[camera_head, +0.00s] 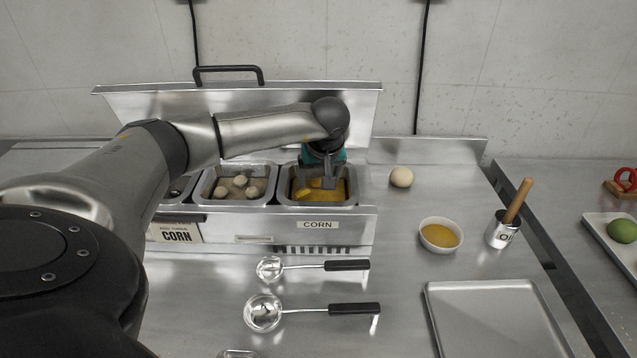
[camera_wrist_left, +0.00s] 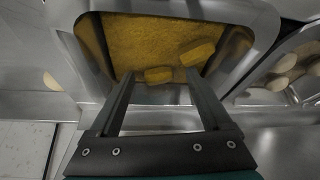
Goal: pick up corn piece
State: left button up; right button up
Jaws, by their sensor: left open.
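The steel corn bin (camera_head: 351,190) is labelled CORN and holds a yellow layer. Corn pieces (camera_head: 302,194) lie in it. In the left wrist view, one corn piece (camera_wrist_left: 158,75) lies between the fingertips, and another corn piece (camera_wrist_left: 197,52) is just beyond it, near the right fingertip. My left gripper (camera_head: 318,183) is over the bin and points down into it. It also shows in the left wrist view (camera_wrist_left: 160,80), with its fingers apart and nothing gripped. I cannot tell whether the fingers touch the corn. My right gripper is not in view.
A bin of pale dough balls (camera_head: 238,203) stands left of the corn. The raised lid (camera_head: 365,120) stands behind. Two ladles (camera_head: 335,265) (camera_head: 340,309), a sauce bowl (camera_head: 440,235), an oil pot (camera_head: 502,232), a dough ball (camera_head: 401,176) and a tray (camera_head: 495,320) are on the counter.

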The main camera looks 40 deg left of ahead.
pick_arm(q)
jog(key=shift+c, duration=0.2)
jog(key=c, duration=1.1)
